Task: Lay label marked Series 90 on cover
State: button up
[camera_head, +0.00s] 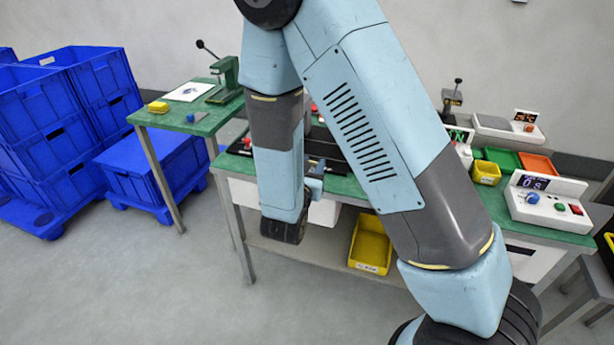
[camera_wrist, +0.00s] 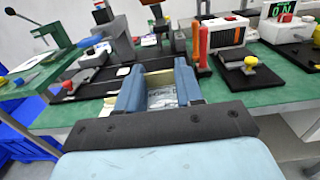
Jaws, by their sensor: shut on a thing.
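My gripper (camera_wrist: 160,85) reaches forward over the near edge of the green bench in the wrist view, with its two blue fingers on either side of a pale, greyish flat piece. This piece looks like the label (camera_wrist: 162,98); no Series 90 marking can be read on it. In the head view my gripper (camera_head: 315,182) is small and partly hidden by my arm at the bench's front edge, and the label cannot be made out. I cannot tell which thing is the cover; my arm hides much of the bench middle.
The green bench (camera_wrist: 285,95) carries dark fixtures, a red-and-orange upright piece (camera_wrist: 200,45) and a yellow-knobbed fixture (camera_wrist: 250,62). A control box (camera_head: 545,200) stands at right. A yellow bin (camera_head: 370,245) sits on the lower shelf. Blue crates (camera_head: 50,120) stand at left.

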jog(key=w+f, duration=0.2)
jog(key=w, duration=0.1)
jog(key=w+f, duration=0.3)
jog(key=w, duration=0.1)
jog(key=w+f, duration=0.2)
jog(key=w, duration=0.2)
jog(key=shift+a+f, duration=0.25)
jog(key=shift+f, duration=0.1)
jog(key=shift+w+f, duration=0.35)
jog(key=shift+f, duration=0.45)
jog(key=shift+w+f, duration=0.3)
jog(key=shift+f, duration=1)
jog(key=o, duration=1)
jog(key=shift+f, duration=0.15)
jog(key=v, duration=1.4)
